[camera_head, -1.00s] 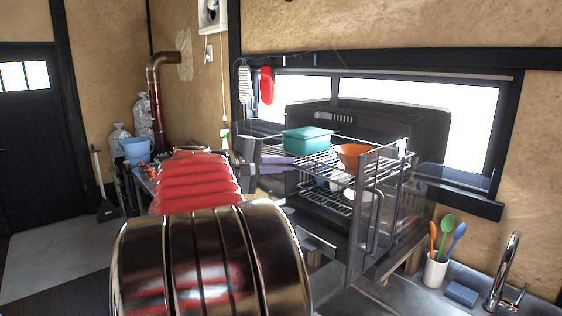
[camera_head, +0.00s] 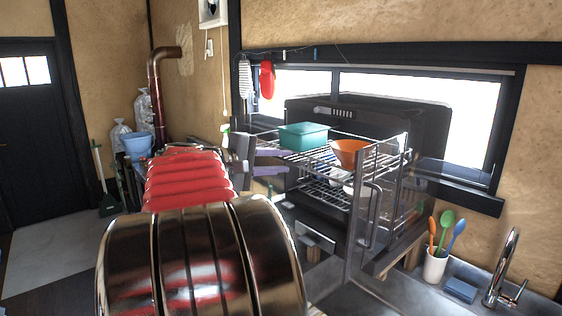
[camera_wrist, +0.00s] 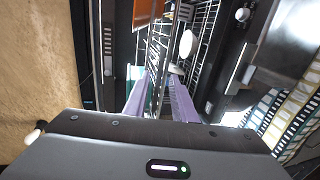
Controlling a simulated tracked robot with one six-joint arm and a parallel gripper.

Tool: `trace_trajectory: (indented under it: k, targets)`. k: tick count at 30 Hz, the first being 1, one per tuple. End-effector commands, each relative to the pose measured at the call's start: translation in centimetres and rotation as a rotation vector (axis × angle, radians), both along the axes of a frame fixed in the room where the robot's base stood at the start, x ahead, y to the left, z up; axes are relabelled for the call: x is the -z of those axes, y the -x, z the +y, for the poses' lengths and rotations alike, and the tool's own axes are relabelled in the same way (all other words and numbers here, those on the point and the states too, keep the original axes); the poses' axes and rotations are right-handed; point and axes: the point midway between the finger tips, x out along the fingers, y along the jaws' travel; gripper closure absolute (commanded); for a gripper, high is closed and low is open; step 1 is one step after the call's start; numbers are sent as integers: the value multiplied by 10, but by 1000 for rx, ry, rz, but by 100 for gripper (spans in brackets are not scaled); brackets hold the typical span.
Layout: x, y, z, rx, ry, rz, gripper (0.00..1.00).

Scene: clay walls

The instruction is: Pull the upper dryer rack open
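The upper dryer rack (camera_head: 385,158) is a wire shelf in the dark dryer by the window. It holds a teal box (camera_head: 303,137) and an orange bowl (camera_head: 347,152). My gripper (camera_head: 285,161) is at the rack's left end, below the teal box, with its two purple fingers apart. In the wrist view my gripper (camera_wrist: 160,80) points at the rack, and wires of the upper rack (camera_wrist: 158,45) run between and beyond the fingertips. I cannot tell whether the fingers touch them. The orange bowl (camera_wrist: 147,12) shows at the top there.
A lower wire rack (camera_head: 325,193) with dishes sits underneath. A glass panel with a metal handle (camera_head: 373,215) stands at the dryer's right front. A utensil cup (camera_head: 434,266), a blue sponge (camera_head: 461,290) and a tap (camera_head: 502,268) are on the counter at right.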

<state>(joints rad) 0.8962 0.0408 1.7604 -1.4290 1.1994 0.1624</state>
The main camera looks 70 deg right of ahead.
Motion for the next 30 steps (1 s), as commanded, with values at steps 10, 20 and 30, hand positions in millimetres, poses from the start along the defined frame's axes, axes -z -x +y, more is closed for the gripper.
trace_trajectory:
  k: [10, 20, 30]
  targets:
    - [-4, -7, 9, -4, 3, 0, 76]
    - [-13, -30, 48, -4, 1, 0, 76]
    - [-23, -56, 90, -3, 1, 0, 76]
